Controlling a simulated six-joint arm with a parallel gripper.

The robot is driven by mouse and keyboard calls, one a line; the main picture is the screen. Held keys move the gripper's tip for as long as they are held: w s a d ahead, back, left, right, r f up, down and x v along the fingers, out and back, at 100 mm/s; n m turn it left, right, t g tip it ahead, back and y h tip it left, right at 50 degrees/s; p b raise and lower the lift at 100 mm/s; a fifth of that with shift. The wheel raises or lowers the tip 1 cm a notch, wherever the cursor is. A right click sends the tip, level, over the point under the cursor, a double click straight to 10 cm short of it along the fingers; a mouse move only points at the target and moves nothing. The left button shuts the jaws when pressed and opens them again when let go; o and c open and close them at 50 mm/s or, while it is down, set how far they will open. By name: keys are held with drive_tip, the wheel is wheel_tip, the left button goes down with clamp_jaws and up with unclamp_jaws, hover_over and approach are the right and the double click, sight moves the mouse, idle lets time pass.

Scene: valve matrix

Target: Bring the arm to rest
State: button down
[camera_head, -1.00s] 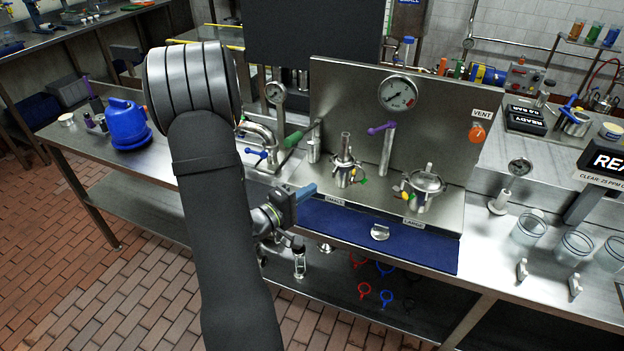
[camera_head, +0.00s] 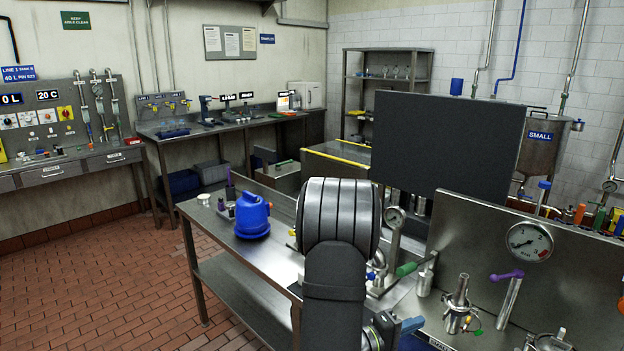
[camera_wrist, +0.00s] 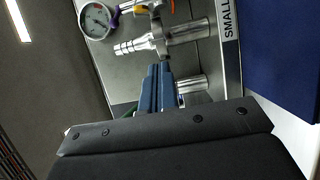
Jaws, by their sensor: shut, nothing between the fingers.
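My gripper shows at the bottom of the head view (camera_head: 412,325), its blue fingers pointing right beside the valve panel. In the wrist view its two blue fingers (camera_wrist: 158,88) lie together, shut with nothing between them. In the wrist picture the fingers overlap the metal bench with the small fitting (camera_wrist: 140,46) just beyond their tips; I cannot tell the gap. In the head view the same small fitting (camera_head: 458,303) stands upright to the right of my gripper. My arm rises in front of the bench and hides part of it.
A steel panel with a pressure gauge (camera_head: 530,241) stands at the right, with a purple-handled valve (camera_head: 507,290) before it. A green handle (camera_head: 408,268) is close to my arm. A blue jug (camera_head: 252,216) stands on the left bench. The brick floor (camera_head: 110,275) at left is clear.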

drive_tip(key=shift+x, duration=2.85)
drive_tip(key=shift+w, duration=0.1)
